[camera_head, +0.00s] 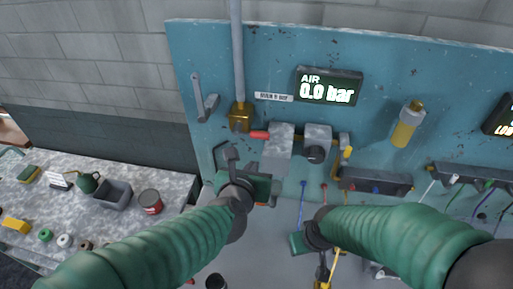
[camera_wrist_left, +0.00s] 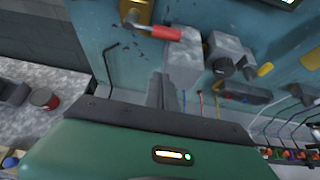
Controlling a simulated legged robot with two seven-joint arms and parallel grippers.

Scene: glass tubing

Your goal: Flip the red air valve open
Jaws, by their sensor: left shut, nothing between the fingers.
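The red air valve handle (camera_head: 259,135) sticks out horizontally to the right of a brass valve body (camera_head: 240,117), across the line of the vertical grey pipe above it. In the left wrist view the red handle (camera_wrist_left: 155,31) lies near the top, beyond my fingers. My left gripper (camera_head: 231,154) is shut and empty, below and slightly left of the handle, apart from it. Its fingers (camera_wrist_left: 160,88) also show in the left wrist view. My right gripper (camera_head: 322,271) is low in the picture, right of centre; its finger state is unclear.
The display (camera_head: 328,87) on the blue panel (camera_head: 300,48) reads AIR 0.0 bar. Grey regulator blocks (camera_head: 278,148) stand just right of the handle. A bench (camera_head: 120,215) with a red can and grey bin lies left.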

